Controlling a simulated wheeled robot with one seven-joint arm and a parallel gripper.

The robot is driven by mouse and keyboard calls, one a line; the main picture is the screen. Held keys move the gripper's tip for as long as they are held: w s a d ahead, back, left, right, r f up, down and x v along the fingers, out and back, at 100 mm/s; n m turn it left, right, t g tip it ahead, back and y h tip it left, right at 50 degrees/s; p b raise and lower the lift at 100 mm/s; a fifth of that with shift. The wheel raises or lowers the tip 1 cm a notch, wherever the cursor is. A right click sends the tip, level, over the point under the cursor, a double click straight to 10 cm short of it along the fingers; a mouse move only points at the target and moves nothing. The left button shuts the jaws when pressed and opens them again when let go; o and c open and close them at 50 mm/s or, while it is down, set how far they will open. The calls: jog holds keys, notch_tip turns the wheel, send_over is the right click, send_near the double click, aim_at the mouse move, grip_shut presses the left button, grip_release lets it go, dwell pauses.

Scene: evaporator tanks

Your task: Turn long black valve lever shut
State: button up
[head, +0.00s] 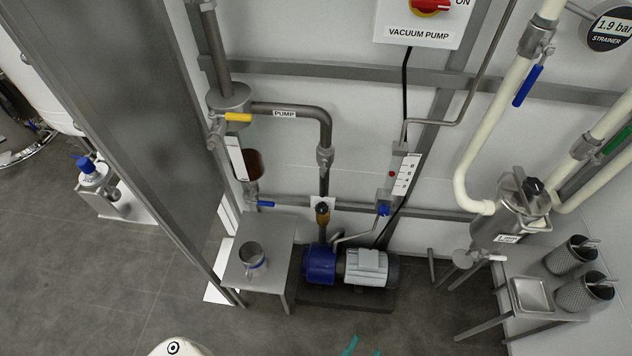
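I cannot make out a long black valve lever in the head view. The levers I see are a yellow one (238,117) on the pump line, a small blue one (265,204) below the sight glass, a long blue one (527,86) hanging at a slant on the cream pipe, and a green one (617,140) at the right edge. A black knob (535,186) sits on top of the steel strainer housing (507,218).
A blue and grey pump (345,267) stands on the floor against the wall. A small steel table (275,236) holds a metal cup (251,256). A bench at right bears mesh baskets (570,257) and a tray (531,294). The floor at lower left is clear.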

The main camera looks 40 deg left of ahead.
jog(key=w+a+f+n+y, duration=0.25)
jog(key=w+a+f, duration=0.2)
jog(key=w, duration=0.45)
jog(key=n+g+y, duration=0.2)
jog(key=n+y, duration=0.3)
jog(key=y, duration=0.4)
send_near(323, 185)
jog(key=x, duration=1.1)
grip_shut()
